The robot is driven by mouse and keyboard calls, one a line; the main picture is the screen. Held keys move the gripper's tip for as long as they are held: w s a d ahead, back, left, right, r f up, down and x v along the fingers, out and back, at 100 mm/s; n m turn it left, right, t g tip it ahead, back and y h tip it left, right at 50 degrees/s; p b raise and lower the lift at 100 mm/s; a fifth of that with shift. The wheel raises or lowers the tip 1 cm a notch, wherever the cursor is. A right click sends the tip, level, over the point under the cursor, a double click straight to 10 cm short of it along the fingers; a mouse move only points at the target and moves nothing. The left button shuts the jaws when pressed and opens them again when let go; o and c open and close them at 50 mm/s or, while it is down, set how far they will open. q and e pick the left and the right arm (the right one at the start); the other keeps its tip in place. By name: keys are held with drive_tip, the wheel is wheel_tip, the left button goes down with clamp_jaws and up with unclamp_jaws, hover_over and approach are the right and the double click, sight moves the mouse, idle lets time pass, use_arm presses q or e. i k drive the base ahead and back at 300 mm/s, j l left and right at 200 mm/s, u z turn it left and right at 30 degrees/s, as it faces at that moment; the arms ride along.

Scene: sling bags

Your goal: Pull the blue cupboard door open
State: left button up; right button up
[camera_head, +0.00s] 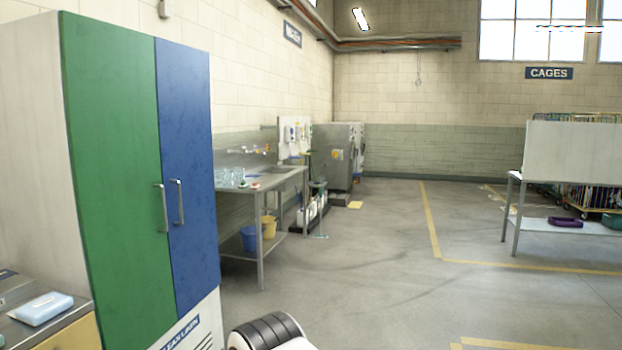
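The cupboard (30,110) stands at the left, with a green door (110,170) and, to its right, the blue door (188,150). Both doors look shut. The blue door has a vertical silver bar handle (180,203) near its left edge, beside the green door's handle (161,208). A white and dark rounded part, likely one of mine, shows at the bottom edge in front of the cupboard. No gripper fingers are in view, and nothing touches either handle.
A steel sink table (285,180) with a blue bucket (250,238) beneath stands beyond the cupboard. A counter with a pale blue packet (40,308) is at lower left. The middle floor is clear, with yellow lines.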

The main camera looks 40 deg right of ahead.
sight(181, 71)
drive_tip(key=z, duration=0.7)
drive_tip(key=i+l, duration=0.25)
drive_tip(key=i, duration=0.2)
drive_tip(key=i+l, duration=0.25)
drive_tip(key=i, duration=0.2)
drive_tip(key=i+l, duration=0.3)
drive_tip(key=i, duration=0.15)
drive_tip(key=j+u, duration=0.05)
